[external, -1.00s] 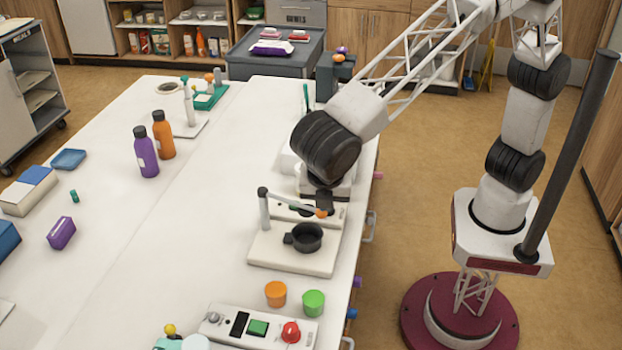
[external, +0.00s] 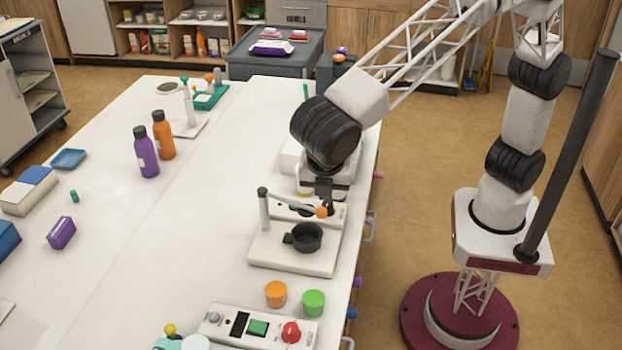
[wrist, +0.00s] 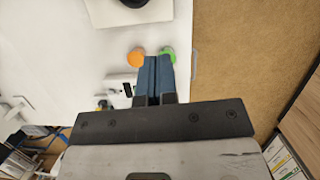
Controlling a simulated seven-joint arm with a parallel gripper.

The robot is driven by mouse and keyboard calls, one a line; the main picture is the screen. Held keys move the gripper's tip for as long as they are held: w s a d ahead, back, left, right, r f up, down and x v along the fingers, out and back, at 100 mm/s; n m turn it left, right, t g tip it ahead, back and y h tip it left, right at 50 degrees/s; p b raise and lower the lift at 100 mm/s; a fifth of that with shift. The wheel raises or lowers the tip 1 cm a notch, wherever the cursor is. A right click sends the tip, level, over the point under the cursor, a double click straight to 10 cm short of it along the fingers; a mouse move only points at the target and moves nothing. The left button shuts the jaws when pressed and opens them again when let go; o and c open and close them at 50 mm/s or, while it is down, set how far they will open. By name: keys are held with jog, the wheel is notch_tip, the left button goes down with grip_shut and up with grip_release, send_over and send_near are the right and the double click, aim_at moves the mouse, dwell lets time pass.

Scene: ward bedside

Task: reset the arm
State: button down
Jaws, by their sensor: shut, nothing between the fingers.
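My gripper (external: 324,187) points down over the right edge of the white table (external: 215,225), just behind the white stand (external: 290,255) that holds a small black pot (external: 307,237). In the wrist view my gripper (wrist: 157,62) shows two blue fingers side by side, shut with nothing between them. An orange cup (wrist: 136,57) and a green cup (wrist: 168,54) show beyond the fingertips in that view. In the external view the orange cup (external: 276,293) and the green cup (external: 313,303) stand in front of the stand.
A control box (external: 258,328) with a red knob lies at the front. Purple (external: 146,152) and orange (external: 163,135) bottles stand left. The table's middle is largely clear.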

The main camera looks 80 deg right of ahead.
jog(key=s+d+r+m+y, duration=0.1)
jog(key=d+r+m, duration=0.15)
jog(key=d, duration=0.85)
jog(key=s+d+r+m+y, duration=0.15)
jog(key=d+m, duration=0.25)
jog(key=d, duration=0.7)
jog(key=s+d+r+m, duration=0.1)
jog(key=s+d+m, duration=0.15)
jog(key=d, duration=0.85)
jog(key=s+d+f+m+t, duration=0.1)
jog(key=s+d+f+m, duration=0.2)
jog(key=s+d, duration=0.6)
jog(key=s+d+f+m+t, duration=0.1)
jog(key=s+d+f+m, duration=0.2)
jog(key=s+d+m, duration=0.4)
jog(key=s+d+y, duration=0.1)
jog(key=s+d, duration=0.1)
jog(key=d, duration=0.3)
jog(key=shift+s+f, duration=0.25)
